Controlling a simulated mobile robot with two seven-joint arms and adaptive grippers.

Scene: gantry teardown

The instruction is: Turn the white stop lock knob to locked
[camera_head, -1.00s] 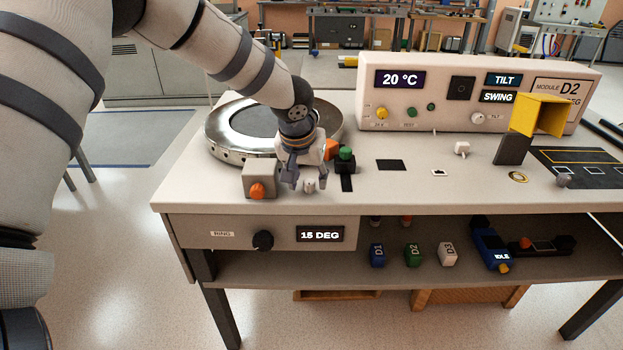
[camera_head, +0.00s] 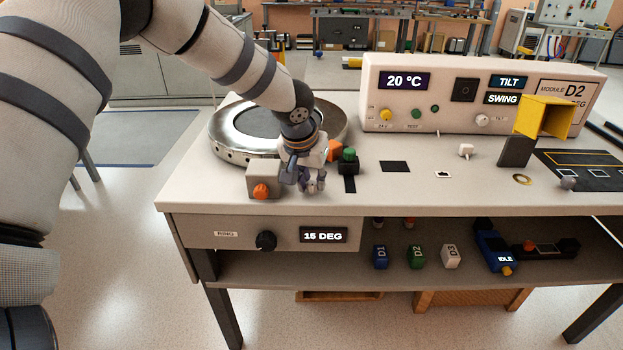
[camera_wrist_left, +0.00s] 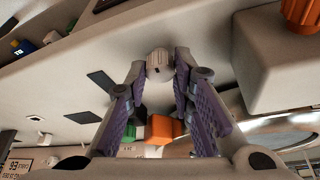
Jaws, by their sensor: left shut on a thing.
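The white stop lock knob (camera_wrist_left: 157,66) is a small pale piece on the table top, seen between the fingertips in the left wrist view. My left gripper (camera_wrist_left: 160,60) is shut on it, with a finger on each side. In the head view my left gripper (camera_head: 309,187) points down near the table's front edge, beside the grey block with the orange knob (camera_head: 261,191). There its fingers mostly hide the white knob. My right gripper is not in view.
The round metal ring (camera_head: 225,150) stands behind the gripper. A green-topped black part (camera_head: 348,158) and an orange block (camera_head: 334,147) are close to its right. The control panel (camera_head: 447,98) stands at the back. The table's middle is mostly clear.

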